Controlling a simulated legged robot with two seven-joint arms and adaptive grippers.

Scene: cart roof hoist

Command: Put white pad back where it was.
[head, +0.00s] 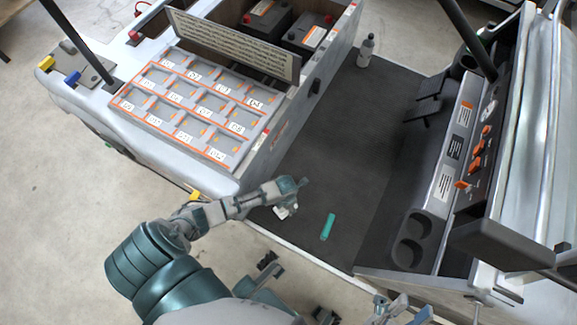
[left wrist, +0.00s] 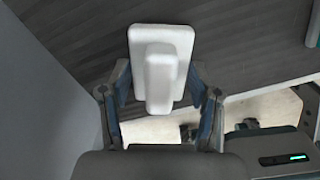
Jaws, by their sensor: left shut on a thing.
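My left gripper (head: 290,190) hangs over the near left part of the cart's dark floor. It is shut on the white pad (left wrist: 160,38), whose raised grip lies between the two fingers in the left wrist view (left wrist: 160,90). In the head view only a small bit of the pad (head: 283,211) shows below the gripper. The pad's underside is hidden, so I cannot tell whether it touches the floor. My right gripper (head: 402,308) is at the bottom edge, partly cut off, with its fingers apart and nothing seen between them.
A teal cylinder (head: 327,227) lies on the dark floor (head: 345,150) right of my left gripper. A numbered compartment tray (head: 190,105) tops the left bench, with batteries (head: 305,35) behind its raised panel. A bottle (head: 366,50) stands at the back. The dashboard (head: 455,150) bounds the right.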

